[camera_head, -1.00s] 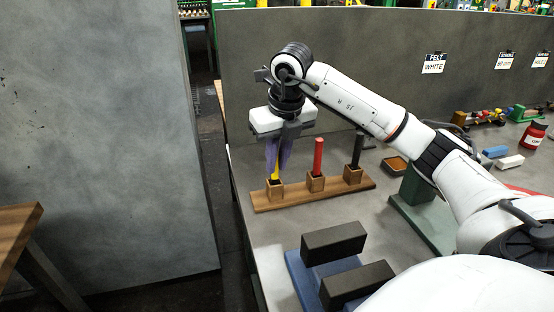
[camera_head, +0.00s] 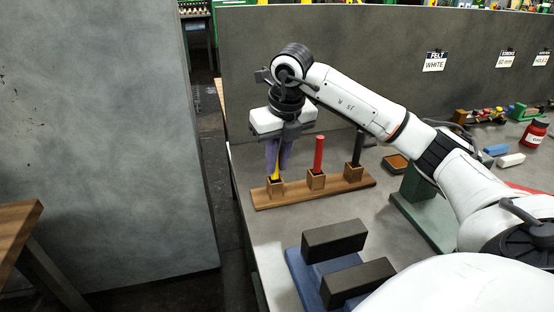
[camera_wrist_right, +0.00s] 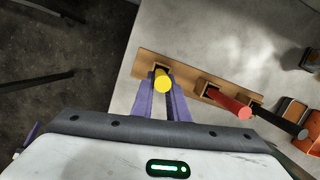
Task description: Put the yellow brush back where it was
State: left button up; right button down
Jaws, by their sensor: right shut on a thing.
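The yellow brush (camera_head: 275,172) stands upright with its lower end in the left socket of the wooden rack (camera_head: 333,188). Its round yellow top shows in the right wrist view (camera_wrist_right: 163,80). My right gripper (camera_head: 278,157) is above the left socket, its purple fingers shut on the yellow brush from both sides; they also flank it in the wrist view (camera_wrist_right: 163,100). The fingers hide much of the handle in the head view. The brush's lower end is hidden in the socket. My left gripper is not in view.
A red brush (camera_head: 318,155) stands in the middle socket and a black one (camera_head: 357,150) in the right socket. Dark blocks on a blue base (camera_head: 303,270) lie in front. The table's left edge is close to the rack. A grey panel (camera_head: 350,60) stands behind.

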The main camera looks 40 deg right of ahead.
jog(key=c, duration=1.6)
grip_release()
jog(key=shift+c, duration=0.2)
jog(key=w+d+r+p+v, duration=0.1)
jog(key=w+p+v, duration=0.1)
jog(key=p+v, duration=0.65)
jog(key=s+a+f+n+y+b, duration=0.1)
jog(key=s+a+n+y, duration=0.1)
jog(key=a+n, duration=1.2)
jog(key=s+a+f+n+y+b, duration=0.1)
jog(key=s+a+n+b, duration=0.1)
jog(key=a+n, duration=1.3)
jog(key=shift+s+a+f+n+t+y, duration=0.2)
jog(key=shift+s+f+n+t+y, duration=0.35)
jog(key=shift+n, duration=1.15)
jog(key=shift+s+r, duration=0.15)
